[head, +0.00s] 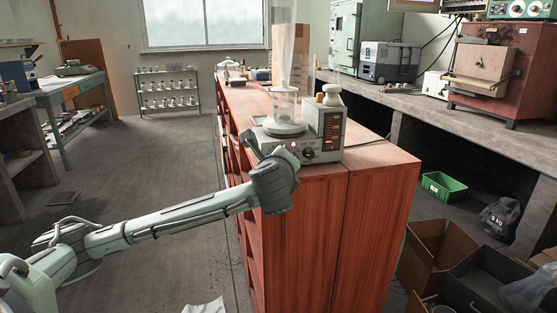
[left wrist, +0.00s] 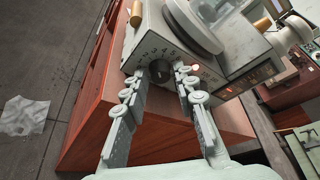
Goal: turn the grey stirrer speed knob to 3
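The stirrer (head: 300,130) is a pale hotplate unit with a glass vessel on its round top, standing on a red-brown cabinet. Its dark grey speed knob (left wrist: 160,72) shows in the left wrist view, with a printed number scale around it. The pointer's setting is too small to read. My left gripper (left wrist: 163,70) is open, with one fingertip on each side of the knob; I cannot tell whether they touch it. In the head view the left gripper (head: 272,153) is at the stirrer's front and hides this knob. My right gripper is not in view.
Another dark knob (head: 308,153) sits further right, below a display box (head: 330,128). The cabinet's front edge (head: 320,172) lies just below the stirrer.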

